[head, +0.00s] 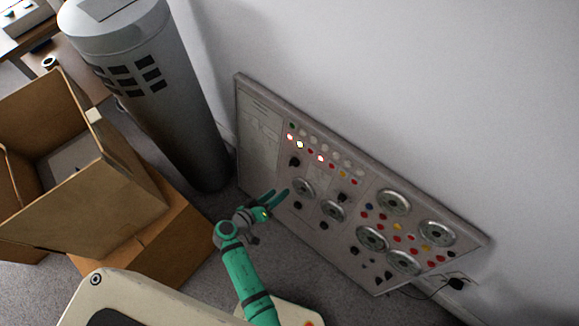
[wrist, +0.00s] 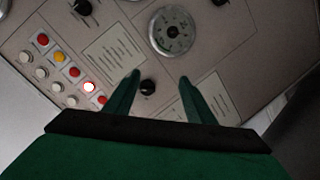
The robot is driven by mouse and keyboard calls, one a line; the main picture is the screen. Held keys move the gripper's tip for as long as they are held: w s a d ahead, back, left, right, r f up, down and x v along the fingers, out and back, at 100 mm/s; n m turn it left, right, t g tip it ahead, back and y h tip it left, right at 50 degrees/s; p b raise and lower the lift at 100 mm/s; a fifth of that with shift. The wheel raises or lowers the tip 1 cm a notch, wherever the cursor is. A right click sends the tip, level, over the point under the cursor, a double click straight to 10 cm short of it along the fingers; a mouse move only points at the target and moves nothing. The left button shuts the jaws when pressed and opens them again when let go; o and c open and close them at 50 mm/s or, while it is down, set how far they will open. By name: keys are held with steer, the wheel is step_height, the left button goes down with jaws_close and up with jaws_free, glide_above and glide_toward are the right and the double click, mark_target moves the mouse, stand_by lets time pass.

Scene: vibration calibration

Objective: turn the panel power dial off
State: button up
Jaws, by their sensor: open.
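The grey control panel (head: 262,150) leans against the wall, with several round gauges, buttons and black dials. A black dial (head: 295,162) sits below the row of lit buttons near the panel's left part. In the wrist view, a small black dial (wrist: 148,87) lies between the finger lines, closer to the left fingertip; it appears to be the same one. No label naming it as power is readable. My gripper (head: 279,197) is near the panel's lower left; its green fingers (wrist: 160,77) are open and empty. Contact with the dial cannot be told.
Round gauges (head: 393,202) and coloured buttons (wrist: 75,72) crowd the panel near the fingers. An open cardboard box (head: 80,215) and a grey cylinder (head: 165,90) stand left. A cable (head: 430,297) hangs at the panel's right end.

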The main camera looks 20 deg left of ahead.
mark_target(291, 165)
steer(key=w+a+r+t+h, duration=0.1)
steer(key=w+a+r, duration=0.2)
steer(key=r, duration=0.1)
steer(key=x, duration=1)
steer(key=shift+w+d+r, duration=0.15)
steer(key=shift+w, duration=0.2)
steer(key=shift+s, duration=0.1)
steer(key=shift+t, duration=0.3)
steer(key=c, duration=1)
